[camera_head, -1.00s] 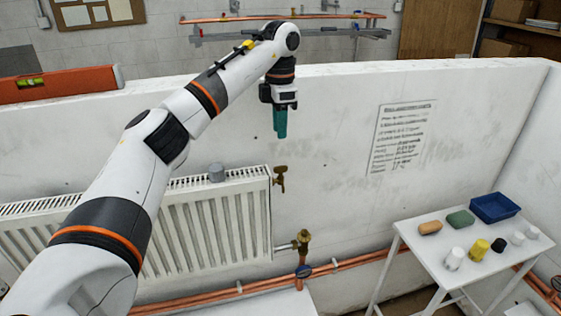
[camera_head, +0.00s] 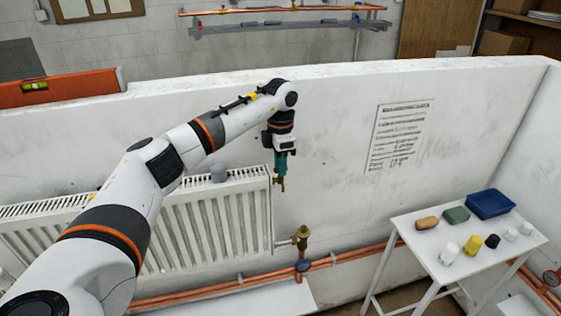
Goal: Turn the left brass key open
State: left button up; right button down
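A small brass key (camera_head: 280,184) sticks out at the top right corner of the white radiator (camera_head: 215,225). Its lower part shows just below my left gripper (camera_head: 281,173); its upper part is hidden by the teal fingers. My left gripper points down at the key, with its fingertips at or around it. The fingers look close together, but I cannot tell whether they are shut on the key. A brass valve (camera_head: 302,238) sits lower, on the pipe at the radiator's bottom right. My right gripper is not in view.
Copper pipes (camera_head: 345,258) run along the wall's foot. A white table (camera_head: 425,251) at right holds a blue tray (camera_head: 490,204), sponges and several small pots. A notice (camera_head: 397,137) hangs on the half wall, and an orange level (camera_head: 60,87) lies on its top.

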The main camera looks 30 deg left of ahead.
pick_arm(q)
grip_shut()
jog(key=shift+n, duration=0.4)
jog(key=n, duration=0.6)
jog(key=shift+n, duration=0.3)
jog(key=n, duration=0.6)
jog(key=shift+b, duration=0.3)
jog(key=shift+n, duration=0.3)
jog(key=shift+r, duration=0.1)
jog(key=shift+o, duration=0.3)
grip_release()
